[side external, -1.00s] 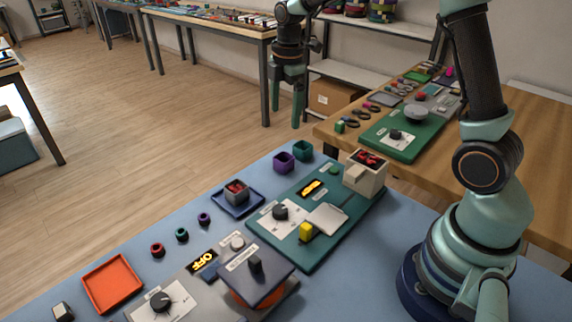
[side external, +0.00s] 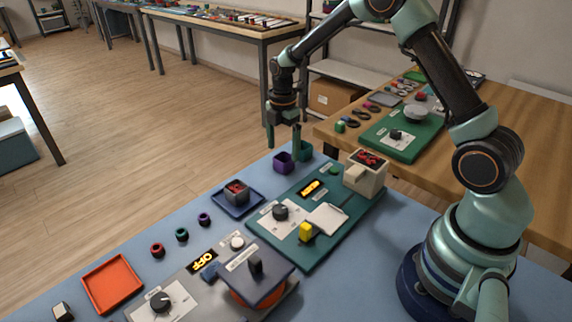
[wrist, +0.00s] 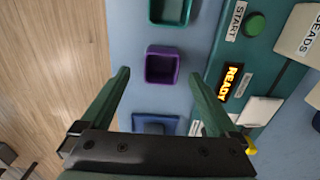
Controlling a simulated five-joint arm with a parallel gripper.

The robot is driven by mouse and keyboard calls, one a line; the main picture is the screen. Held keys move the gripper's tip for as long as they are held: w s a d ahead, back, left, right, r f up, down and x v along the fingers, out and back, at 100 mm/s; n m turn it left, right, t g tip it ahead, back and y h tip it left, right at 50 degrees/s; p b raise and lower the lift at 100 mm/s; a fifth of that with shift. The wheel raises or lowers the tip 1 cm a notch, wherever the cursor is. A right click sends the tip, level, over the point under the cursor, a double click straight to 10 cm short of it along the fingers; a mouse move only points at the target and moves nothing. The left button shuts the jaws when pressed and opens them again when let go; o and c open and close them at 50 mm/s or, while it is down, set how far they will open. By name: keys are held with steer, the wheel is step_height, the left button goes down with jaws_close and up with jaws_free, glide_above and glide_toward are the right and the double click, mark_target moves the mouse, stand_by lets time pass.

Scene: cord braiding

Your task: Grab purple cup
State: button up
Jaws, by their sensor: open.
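The purple cup (side external: 282,165) is a small square open cup standing upright near the far edge of the blue table. It also shows in the wrist view (wrist: 162,67), where it looks empty. My gripper (side external: 284,148) is open and points down above the cup. In the wrist view my gripper (wrist: 160,76) has its fingertips spread to the left and right of the cup, with nothing between them in contact. Part of one finger overlaps the teal cup in the side view.
A teal cup (side external: 306,152) stands close beside the purple cup. A blue tray (side external: 217,202) holding a filled cup lies to the left. A green panel (side external: 300,262) with a dial, a READY display and a beige bead box (side external: 365,181) is to the right.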

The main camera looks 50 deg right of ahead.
mark_target(284, 158)
step_height(284, 158, down, 4)
steer(key=shift+f, duration=0.15)
steer(key=shift+c, duration=0.3)
steer(key=c, duration=1.4)
steer(key=shift+o, duration=0.2)
